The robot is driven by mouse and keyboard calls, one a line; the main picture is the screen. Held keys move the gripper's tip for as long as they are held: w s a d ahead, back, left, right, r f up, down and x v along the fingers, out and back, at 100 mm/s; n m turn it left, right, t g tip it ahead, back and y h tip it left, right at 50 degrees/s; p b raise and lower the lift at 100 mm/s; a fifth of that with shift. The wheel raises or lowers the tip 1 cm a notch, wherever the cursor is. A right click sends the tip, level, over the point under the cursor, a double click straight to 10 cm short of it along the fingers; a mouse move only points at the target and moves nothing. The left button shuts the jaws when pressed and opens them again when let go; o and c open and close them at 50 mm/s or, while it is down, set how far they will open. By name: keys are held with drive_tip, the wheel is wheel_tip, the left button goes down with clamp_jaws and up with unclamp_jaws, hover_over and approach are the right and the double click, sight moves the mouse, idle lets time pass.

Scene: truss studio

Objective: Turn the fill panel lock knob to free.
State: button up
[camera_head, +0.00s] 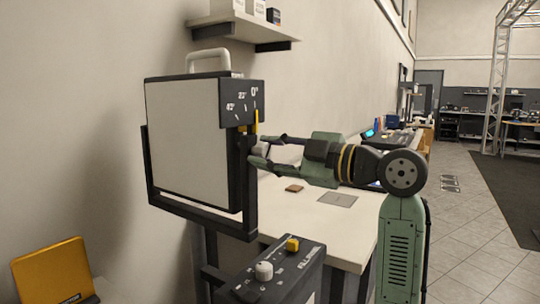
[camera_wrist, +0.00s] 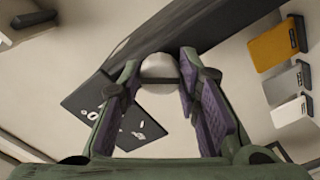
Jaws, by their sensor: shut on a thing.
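The fill panel (camera_head: 187,140) is a pale square panel with a dark edge, standing upright in a black yoke (camera_head: 240,222). A dark scale plate (camera_head: 236,100) with degree marks is at its upper right, with a yellow pointer (camera_head: 255,121) below the 0° mark. My gripper (camera_head: 258,150) reaches in from the right to the yoke's side. In the wrist view, my gripper (camera_wrist: 160,80) is shut on a pale round lock knob (camera_wrist: 159,67) between its fingertips. The knob's marking is not visible, and the gripper hides the knob in the head view.
A black control box (camera_head: 275,268) with a white dial (camera_head: 264,270) and a yellow switch (camera_head: 292,244) stands in front. A white table (camera_head: 320,225) lies behind the arm. A shelf (camera_head: 240,30) is above the panel. Open floor (camera_head: 470,225) is at the right.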

idle(0.3)
drive_tip(key=o, duration=1.1)
drive_tip(key=shift+o, duration=0.2)
drive_tip(key=v, duration=1.2)
